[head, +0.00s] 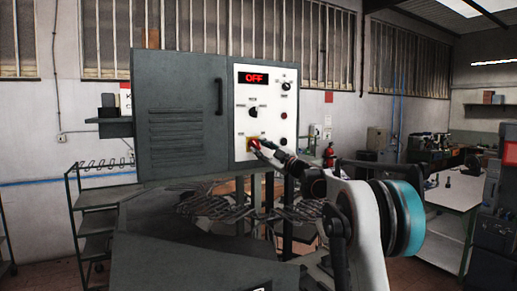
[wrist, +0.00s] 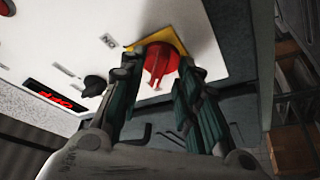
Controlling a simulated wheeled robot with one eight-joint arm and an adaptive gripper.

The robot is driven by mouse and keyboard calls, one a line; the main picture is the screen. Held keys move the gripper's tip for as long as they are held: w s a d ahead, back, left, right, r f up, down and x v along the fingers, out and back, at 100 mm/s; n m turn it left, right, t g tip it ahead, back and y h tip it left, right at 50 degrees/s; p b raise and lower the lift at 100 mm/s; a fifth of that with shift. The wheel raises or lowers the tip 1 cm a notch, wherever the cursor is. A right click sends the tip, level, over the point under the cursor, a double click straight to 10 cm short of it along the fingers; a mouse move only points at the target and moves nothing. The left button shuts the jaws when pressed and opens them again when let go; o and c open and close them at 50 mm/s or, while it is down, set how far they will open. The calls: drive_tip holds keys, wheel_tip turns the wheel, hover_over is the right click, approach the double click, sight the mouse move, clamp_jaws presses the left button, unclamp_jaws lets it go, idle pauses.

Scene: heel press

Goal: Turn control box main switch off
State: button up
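The control box (head: 170,110) is a grey cabinet with a white panel, and its display (head: 253,78) reads OFF in red. The main switch (head: 254,143) is a red rotary knob on a yellow plate, low on the panel. In the wrist view the red knob (wrist: 160,63) shows between my fingertips, with the yellow plate (wrist: 158,38) behind it. My gripper (wrist: 160,75) is open, one finger on each side of the knob; whether either finger touches it I cannot tell. In the head view my gripper (head: 262,149) partly covers the switch.
A black selector knob (head: 253,112), a smaller knob (head: 286,86) and round buttons (head: 284,143) are on the same panel. The door handle (head: 218,96) stands out left of the panel. Wire racks (head: 215,205) are below the box. A workbench (head: 455,195) stands at right.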

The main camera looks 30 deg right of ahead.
drive_tip(key=v, duration=1)
drive_tip(key=shift+s+f, duration=0.1)
